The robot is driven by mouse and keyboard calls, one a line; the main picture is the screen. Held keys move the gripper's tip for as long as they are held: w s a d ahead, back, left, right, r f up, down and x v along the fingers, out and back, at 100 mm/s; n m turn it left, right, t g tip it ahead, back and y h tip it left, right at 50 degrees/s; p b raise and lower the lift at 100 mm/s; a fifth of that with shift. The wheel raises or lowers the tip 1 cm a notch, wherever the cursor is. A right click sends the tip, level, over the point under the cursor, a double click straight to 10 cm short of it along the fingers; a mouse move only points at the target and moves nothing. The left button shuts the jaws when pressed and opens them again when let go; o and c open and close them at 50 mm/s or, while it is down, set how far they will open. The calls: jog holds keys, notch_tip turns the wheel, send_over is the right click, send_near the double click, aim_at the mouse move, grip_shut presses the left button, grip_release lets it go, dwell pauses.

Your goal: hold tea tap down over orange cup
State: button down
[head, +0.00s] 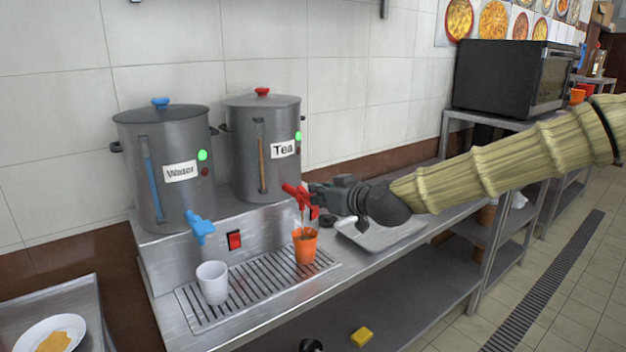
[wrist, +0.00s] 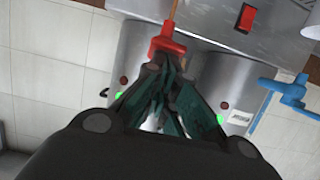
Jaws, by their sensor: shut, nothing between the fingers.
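The tea pot (head: 263,110) is a grey stockpot labelled "Tea" with a red knob on its lid. Its red tap (head: 298,194) hangs over the orange cup (head: 305,246), which stands upright on the drip grate. A thin brown stream shows between tap and cup, and the cup's inside looks dark. My gripper (head: 314,192) is shut and empty, its fingertips at the red tap and seeming to touch it. In the wrist view the red tap (wrist: 167,44) is right at my closed fingertips (wrist: 160,62). The orange cup is not visible in the wrist view.
The water pot (head: 165,160) with its blue tap (head: 200,227) stands to the left. A white cup (head: 212,282) is on the grate (head: 255,288) below it. A metal tray (head: 385,236) lies right of the orange cup, under my arm. A black oven (head: 510,75) stands farther right.

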jog(key=shift+r, duration=0.1)
dwell(0.3)
jog(key=s+d+r+p, duration=0.1)
jog(key=s+d+r, duration=0.5)
jog(key=s, duration=0.3)
jog(key=shift+r, duration=0.45)
jog(key=shift+d, duration=0.1)
dwell(0.4)
dwell(0.5)
